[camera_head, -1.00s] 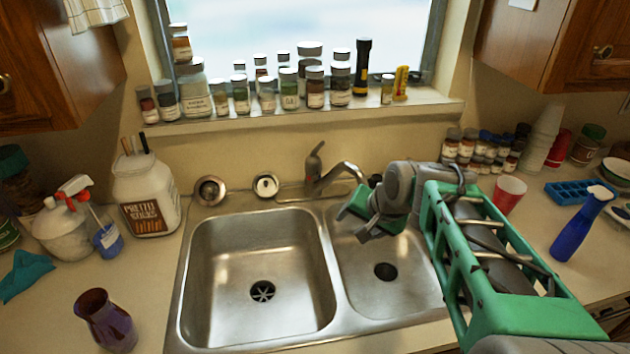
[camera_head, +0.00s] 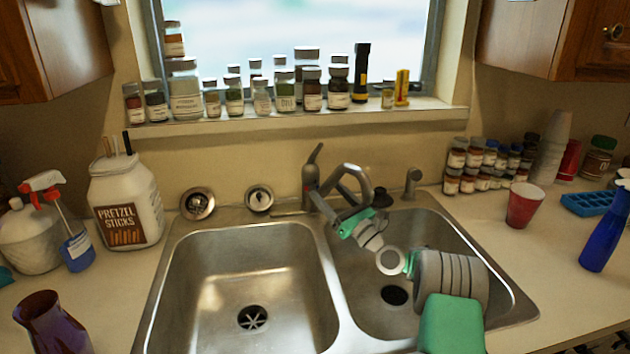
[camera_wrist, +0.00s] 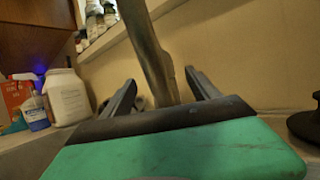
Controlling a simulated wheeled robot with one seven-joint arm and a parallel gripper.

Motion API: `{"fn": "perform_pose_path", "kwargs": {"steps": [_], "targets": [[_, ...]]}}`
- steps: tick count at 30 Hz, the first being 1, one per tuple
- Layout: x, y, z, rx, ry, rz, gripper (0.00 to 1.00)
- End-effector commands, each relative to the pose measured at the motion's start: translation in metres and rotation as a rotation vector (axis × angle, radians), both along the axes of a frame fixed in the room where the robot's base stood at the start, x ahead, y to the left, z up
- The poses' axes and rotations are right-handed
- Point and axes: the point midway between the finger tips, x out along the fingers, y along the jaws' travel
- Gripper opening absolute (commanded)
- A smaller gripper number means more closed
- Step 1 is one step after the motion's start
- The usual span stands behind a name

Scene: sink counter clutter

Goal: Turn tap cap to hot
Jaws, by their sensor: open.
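The grey metal tap (camera_head: 311,176) stands behind the two sink basins. Its lever cap (camera_head: 315,153) points up and slightly right, and its spout (camera_head: 351,168) arches to the right. My gripper (camera_head: 335,202) is open beside the tap, low over the divider and right basin, with its fingers toward the tap body. In the wrist view, the two dark fingers of my gripper (camera_wrist: 161,82) stand apart, with a long metal part of the tap (camera_wrist: 147,48) showing between them. I cannot tell whether they touch it. The lever cap is not clearly seen there.
The left basin (camera_head: 245,285) is empty. My arm crosses the right basin (camera_head: 480,255). Two round metal strainers (camera_head: 197,203) and a pretzel jar (camera_head: 125,203) are left of the tap. Spice jars (camera_head: 287,90) line the sill. A red cup (camera_head: 524,205) stands right.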

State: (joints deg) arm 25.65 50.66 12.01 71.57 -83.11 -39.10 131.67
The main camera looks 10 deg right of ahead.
Motion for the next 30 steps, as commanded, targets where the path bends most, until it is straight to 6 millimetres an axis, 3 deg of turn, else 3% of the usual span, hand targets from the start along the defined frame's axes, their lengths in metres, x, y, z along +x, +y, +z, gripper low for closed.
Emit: {"fn": "perform_pose_path", "kwargs": {"steps": [1, 12, 22, 30], "targets": [[0.004, 0.003, 0.011, 0.0, 0.001, 0.001, 0.7], [0.05, 0.031, 0.026, -0.007, 0.0, -0.001, 0.7], [0.056, 0.034, 0.028, -0.006, 0.001, -0.003, 0.7], [0.055, 0.034, 0.027, -0.007, 0.001, -0.002, 0.48]]}}
